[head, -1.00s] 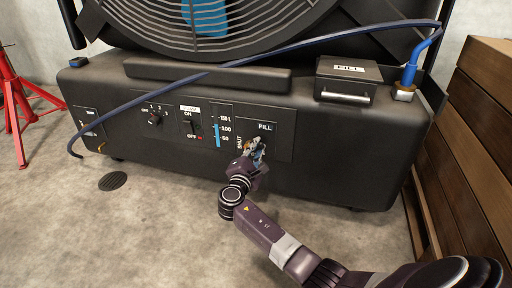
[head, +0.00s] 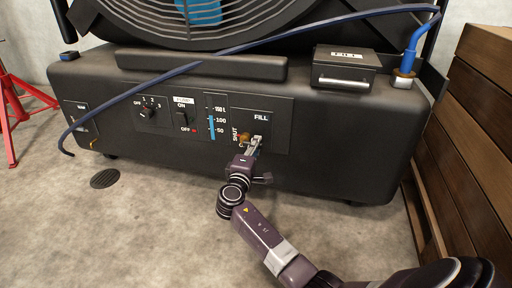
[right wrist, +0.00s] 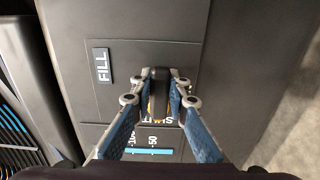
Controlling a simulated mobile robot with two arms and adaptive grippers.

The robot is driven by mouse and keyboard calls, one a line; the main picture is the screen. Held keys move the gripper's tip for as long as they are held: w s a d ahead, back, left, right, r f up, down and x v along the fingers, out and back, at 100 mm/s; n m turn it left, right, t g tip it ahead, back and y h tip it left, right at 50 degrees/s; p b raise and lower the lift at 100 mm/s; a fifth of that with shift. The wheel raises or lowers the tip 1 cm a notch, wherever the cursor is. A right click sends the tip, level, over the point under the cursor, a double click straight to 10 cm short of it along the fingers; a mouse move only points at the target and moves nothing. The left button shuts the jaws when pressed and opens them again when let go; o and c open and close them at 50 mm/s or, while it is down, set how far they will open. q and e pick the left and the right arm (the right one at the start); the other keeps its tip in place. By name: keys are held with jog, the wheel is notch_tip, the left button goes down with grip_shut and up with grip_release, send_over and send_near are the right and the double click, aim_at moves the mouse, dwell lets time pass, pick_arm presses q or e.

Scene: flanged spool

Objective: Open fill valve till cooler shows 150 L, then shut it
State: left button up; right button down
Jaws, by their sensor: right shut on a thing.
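The cooler (head: 330,170) is a wide black housing with a fan above. Its FILL panel (head: 280,120) carries the fill valve, whose brass part (head: 243,137) shows beside my right gripper (head: 257,141). In the right wrist view, my right gripper (right wrist: 160,77) is shut on the dark valve handle (right wrist: 158,98), one finger on each side. The level gauge (head: 212,127) has marks 50, 100 and 150 L. Its blue column stands around or slightly above 100. My left gripper is out of view.
A pump switch (head: 182,119) and a rotary knob (head: 148,112) sit left of the gauge. A blue hose (head: 300,39) crosses above the panel. Wooden slats (head: 480,125) stand close on the right. The floor in front is open.

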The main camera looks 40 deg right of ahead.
jog(key=shift+f, duration=0.2)
jog(key=c, duration=1.8)
grip_release()
jog(key=shift+r, duration=0.1)
jog(key=shift+c, duration=0.2)
jog(key=shift+a, duration=0.15)
jog(key=v, duration=0.7)
jog(key=shift+s, duration=0.15)
jog(key=shift+a, duration=0.1)
